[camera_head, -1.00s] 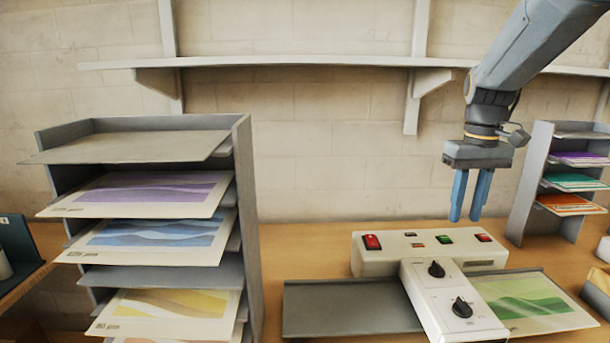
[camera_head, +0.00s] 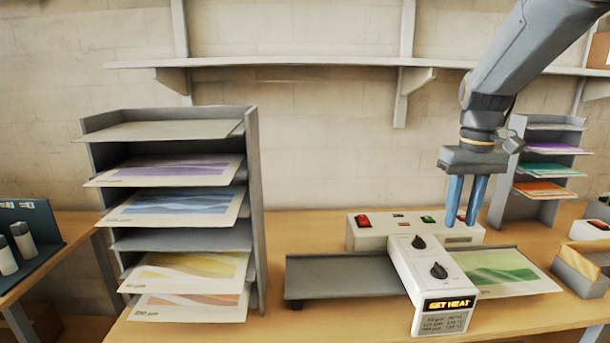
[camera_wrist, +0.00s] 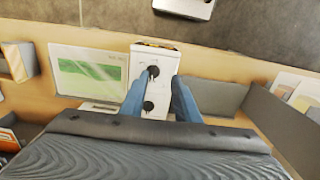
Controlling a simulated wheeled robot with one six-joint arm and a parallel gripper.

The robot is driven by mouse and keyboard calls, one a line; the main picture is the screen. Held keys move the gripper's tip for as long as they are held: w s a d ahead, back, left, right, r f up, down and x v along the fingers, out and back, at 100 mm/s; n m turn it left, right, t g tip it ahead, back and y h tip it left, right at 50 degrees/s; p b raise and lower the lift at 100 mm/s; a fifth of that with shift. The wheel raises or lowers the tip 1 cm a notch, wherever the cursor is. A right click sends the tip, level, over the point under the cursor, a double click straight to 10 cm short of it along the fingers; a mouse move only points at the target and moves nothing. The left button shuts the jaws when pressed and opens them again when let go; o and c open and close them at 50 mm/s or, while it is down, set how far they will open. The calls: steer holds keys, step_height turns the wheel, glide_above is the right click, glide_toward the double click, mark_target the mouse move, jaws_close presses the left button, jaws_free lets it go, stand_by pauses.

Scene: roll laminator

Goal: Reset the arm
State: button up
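My gripper (camera_head: 463,222) hangs above the back right part of the white roll laminator (camera_head: 408,270), its two blue fingers pointing down, apart and empty. In the wrist view my gripper (camera_wrist: 157,88) frames the laminator (camera_wrist: 143,67) between its fingers. The laminator has two black knobs, a red switch (camera_head: 362,220), a green button (camera_head: 428,219) and a lit display (camera_head: 449,304) that seems to read "SET HEAT". A green printed sheet (camera_head: 500,271) lies at its right side; a bare grey tray (camera_head: 340,276) extends left.
A grey rack (camera_head: 255,200) with several printed sheets stands at the left. A smaller rack (camera_head: 497,205) with coloured sheets stands at the back right. A wall shelf (camera_head: 290,61) runs behind my arm. A box (camera_head: 580,270) sits at the right, and a bottle holder (camera_head: 30,240) at far left.

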steer(key=s+a+f+b, duration=0.3)
steer(key=s+a+f, duration=0.1)
steer(key=f, duration=0.4)
steer(key=s+a+f+b, duration=0.3)
steer(key=s+a+f, duration=0.1)
steer(key=f, duration=0.5)
steer(key=s+a+f+t+b, duration=0.1)
steer(key=s+a+f+b, duration=0.3)
steer(key=f, duration=0.5)
steer(key=shift+a+f+m, duration=0.15)
steer(key=shift+a+m, duration=0.15)
steer(key=shift+a, duration=0.85)
